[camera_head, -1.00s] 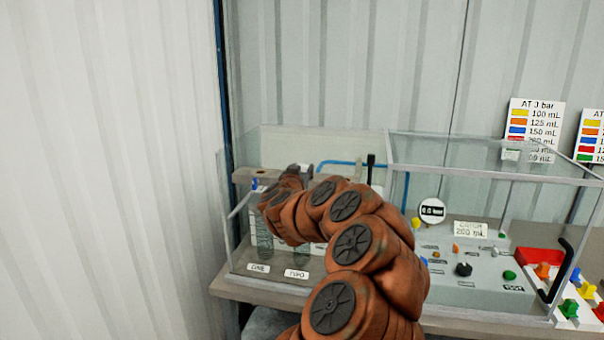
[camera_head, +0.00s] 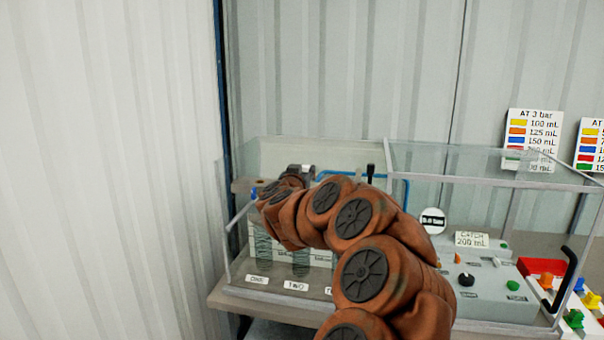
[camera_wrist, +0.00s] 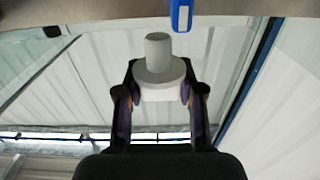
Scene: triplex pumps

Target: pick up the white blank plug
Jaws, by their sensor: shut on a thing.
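The white blank plug (camera_wrist: 158,62) shows in the wrist view as a pale stepped cylinder, with a narrow stem above a wider collar. My gripper (camera_wrist: 159,92) is shut on its wide collar, one dark finger on each side. In the head view my gripper (camera_head: 296,172) is at the far end of my arm, inside the clear enclosure at the left. A small white patch (camera_head: 307,168) shows there, too small to tell what it is. The lower side of the plug is hidden by the fingers.
A clear-walled enclosure (camera_head: 232,215) surrounds my gripper. A beam (camera_wrist: 90,16) with a blue and white part (camera_wrist: 182,14) lies close beyond the plug. A control panel (camera_head: 490,290) with knobs and a red tray (camera_head: 541,266) stand at the right.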

